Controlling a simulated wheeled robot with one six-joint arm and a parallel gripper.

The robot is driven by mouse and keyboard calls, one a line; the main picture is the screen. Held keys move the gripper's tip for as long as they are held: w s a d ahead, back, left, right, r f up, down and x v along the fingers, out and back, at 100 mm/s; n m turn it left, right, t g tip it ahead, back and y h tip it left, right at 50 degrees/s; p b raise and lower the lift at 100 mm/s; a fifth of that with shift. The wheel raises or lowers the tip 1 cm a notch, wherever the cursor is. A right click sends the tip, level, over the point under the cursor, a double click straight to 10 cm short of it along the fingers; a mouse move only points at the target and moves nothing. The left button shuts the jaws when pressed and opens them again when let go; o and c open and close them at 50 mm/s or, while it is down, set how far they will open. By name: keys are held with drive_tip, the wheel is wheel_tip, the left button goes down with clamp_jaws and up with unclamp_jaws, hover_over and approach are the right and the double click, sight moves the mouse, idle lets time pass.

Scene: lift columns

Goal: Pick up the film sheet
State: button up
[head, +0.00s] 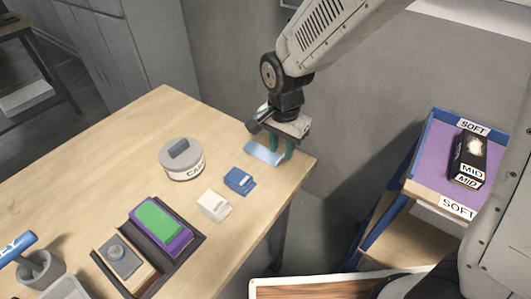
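A light blue, glossy flat piece, which looks like the film sheet (261,154), lies near the back right edge of the wooden table in the head view. My gripper (281,148) points down at its right end. Its two teal fingers stand apart, with a gap between them, and partly cover the sheet. I cannot tell whether the fingertips touch the sheet or the table.
A blue block (239,181) and a white block (213,206) lie nearby. A round grey lidded container (182,160) stands to their left. A dark tray (198,239) holds a green-topped purple block. A purple-lined bin (424,183) stands right, beyond a gap.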

wheel_tip(320, 180, down, 2)
drive_tip(key=shift+f, duration=0.15)
clamp_jaws()
